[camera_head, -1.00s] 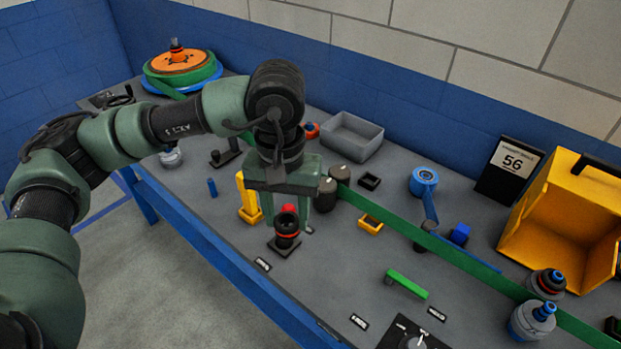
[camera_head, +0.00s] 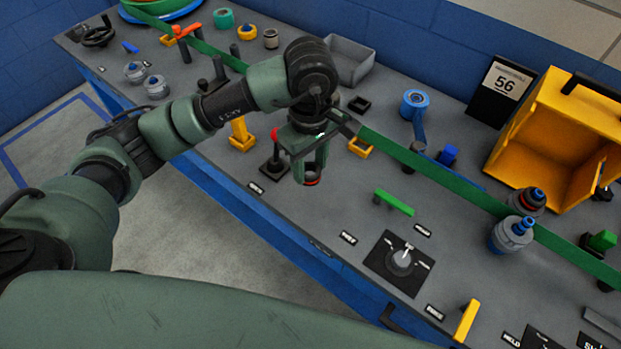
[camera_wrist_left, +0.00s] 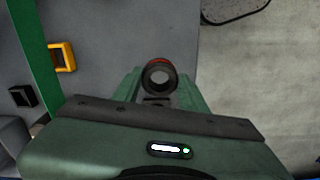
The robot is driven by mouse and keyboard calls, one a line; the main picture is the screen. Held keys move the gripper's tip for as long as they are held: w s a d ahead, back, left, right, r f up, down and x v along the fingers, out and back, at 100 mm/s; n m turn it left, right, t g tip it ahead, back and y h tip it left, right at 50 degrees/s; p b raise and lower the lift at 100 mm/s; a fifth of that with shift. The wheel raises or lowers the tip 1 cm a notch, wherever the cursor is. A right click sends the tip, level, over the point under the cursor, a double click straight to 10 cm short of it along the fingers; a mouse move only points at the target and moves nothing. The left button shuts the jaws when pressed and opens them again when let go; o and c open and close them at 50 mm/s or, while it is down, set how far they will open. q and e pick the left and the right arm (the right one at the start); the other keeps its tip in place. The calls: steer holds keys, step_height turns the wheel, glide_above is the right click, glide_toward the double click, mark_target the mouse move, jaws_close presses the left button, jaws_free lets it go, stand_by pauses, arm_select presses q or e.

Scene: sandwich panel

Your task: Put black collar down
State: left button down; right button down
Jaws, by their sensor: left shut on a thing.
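The black collar (camera_head: 311,179), a short dark ring with a red band, is between the fingers of my left gripper (camera_head: 309,170), which is shut on it. The fingers partly hide it in the head view. In the left wrist view the collar (camera_wrist_left: 160,77) shows its round open bore between the green fingers (camera_wrist_left: 160,90). The collar is to the right of a black stand (camera_head: 273,170) with an upright post and red knob (camera_head: 275,134), apart from it. Whether the collar touches the table is hard to tell. My right gripper is not in view.
A green belt (camera_head: 400,155) runs across the table behind the gripper. A yellow square frame (camera_head: 360,147), a green bar handle (camera_head: 394,202) and a rotary switch (camera_head: 401,260) lie nearby. A yellow bin (camera_head: 555,125) stands at right.

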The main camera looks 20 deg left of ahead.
arm_select(q)
step_height(320, 180, down, 4)
steer(key=shift+r, duration=0.2)
step_height(320, 180, down, 4)
steer(key=shift+f+p, duration=0.1)
steer(key=shift+p, duration=0.55)
steer(key=shift+f, duration=0.15)
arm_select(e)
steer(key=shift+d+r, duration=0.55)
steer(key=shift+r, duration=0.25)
arm_select(q)
steer(key=shift+f+b, duration=0.2)
steer(key=shift+b, duration=0.1)
steer(key=c, duration=0.8)
jaws_free()
steer(key=shift+r, duration=0.1)
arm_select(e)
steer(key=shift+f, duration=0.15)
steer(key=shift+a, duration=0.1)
